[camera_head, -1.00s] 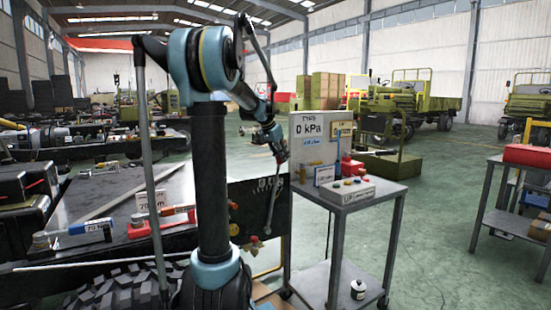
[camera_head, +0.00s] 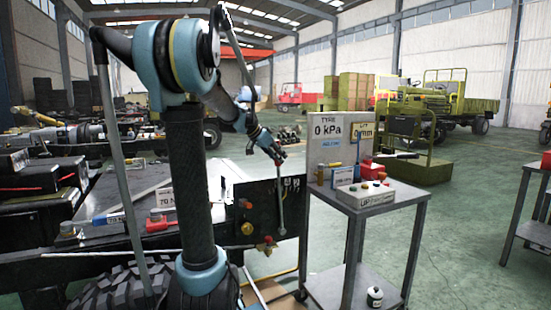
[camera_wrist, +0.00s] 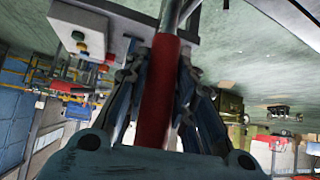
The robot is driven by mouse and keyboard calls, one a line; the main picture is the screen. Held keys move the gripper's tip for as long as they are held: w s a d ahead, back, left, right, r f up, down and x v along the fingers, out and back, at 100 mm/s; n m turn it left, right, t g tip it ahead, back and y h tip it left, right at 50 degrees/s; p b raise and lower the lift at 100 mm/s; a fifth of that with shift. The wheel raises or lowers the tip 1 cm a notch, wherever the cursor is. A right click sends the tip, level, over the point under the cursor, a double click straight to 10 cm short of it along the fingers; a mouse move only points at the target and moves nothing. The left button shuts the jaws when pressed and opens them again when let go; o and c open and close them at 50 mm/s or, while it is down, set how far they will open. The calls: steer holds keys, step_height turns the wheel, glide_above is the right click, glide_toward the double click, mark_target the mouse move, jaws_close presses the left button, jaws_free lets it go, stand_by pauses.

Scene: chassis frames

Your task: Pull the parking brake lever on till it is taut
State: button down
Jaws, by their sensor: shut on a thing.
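The parking brake lever (camera_head: 280,200) is a thin grey rod standing almost upright at the end of the dark chassis frame, in the head view. My gripper (camera_head: 279,157) is at its top end. In the wrist view, the lever's red grip (camera_wrist: 158,95) runs between the fingers of my gripper (camera_wrist: 164,68), and they are shut on it from both sides. The bare metal rod (camera_wrist: 178,14) continues beyond the fingertips. In the head view the red grip is mostly hidden by my gripper.
A grey metal cart (camera_head: 378,204) stands just right of the lever, bearing a 0 kPa board (camera_head: 327,143) and a button box (camera_head: 364,194). A yellow knob (camera_head: 247,228) and red fittings sit on the chassis end, left of the lever.

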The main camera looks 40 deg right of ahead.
steer(key=c, duration=1.3)
jaws_free()
steer(key=shift+w, duration=0.1)
steer(key=shift+a+r, duration=0.1)
steer(key=v, duration=1.1)
steer(key=shift+a+r, duration=0.25)
steer(key=shift+a, duration=0.05)
steer(key=s+a+f+n+y, duration=0.3)
steer(key=s+a+f+n, duration=0.3)
steer(key=a+f, duration=0.4)
steer(key=s+a+f+n+t+y, duration=0.1)
steer(key=s+a+f+n+y, duration=0.2)
steer(key=s+a+f+n, duration=0.3)
steer(key=s+a+f+n+t+y, duration=0.1)
steer(key=s+a+f+n+y, duration=0.2)
steer(key=s+a+f, duration=0.6)
steer(key=shift+a+f+n, duration=0.45)
steer(key=shift+a+f, duration=0.8)
steer(key=shift+a, duration=0.95)
steer(key=shift+a+f+n, duration=0.5)
steer(key=shift+a+f, duration=0.75)
steer(key=shift+a, duration=0.95)
steer(key=shift+a+f+n, duration=0.45)
steer(key=shift+a+f, duration=0.8)
steer(key=shift+a, duration=0.95)
steer(key=shift+w, duration=0.1)
